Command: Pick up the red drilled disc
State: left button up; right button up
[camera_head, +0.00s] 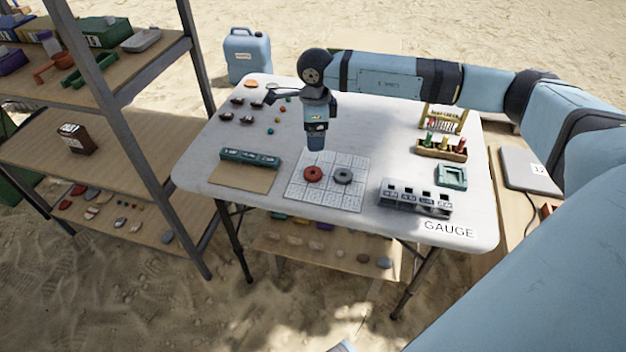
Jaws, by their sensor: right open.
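The red drilled disc (306,178) lies flat on the white gridded sheet (297,196) near the middle of the table, with a dark hole at its centre. A grey drilled disc (343,183) lies just to its right on the same sheet, a small gap apart. My right gripper (316,147) points down above and behind the red disc, apart from it; nothing shows held in it. It is open, though its fingertips are small in this view. My left gripper is not in view.
A dark green labelled rack (250,158) stands left of the sheet, and a grey slotted gauge block (415,198) stands right. Dark pieces and small coloured beads lie at the back left. A wooden holder (442,151) with coloured pegs and a green square frame (451,177) are at the right.

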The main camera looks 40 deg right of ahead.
aim_at(315, 169)
notch_tip(315, 169, down, 14)
jog(key=shift+w+d+r+b, duration=0.15)
jog(key=shift+r+b, duration=0.05)
jog(key=shift+b, duration=0.25)
jog(key=c, duration=1)
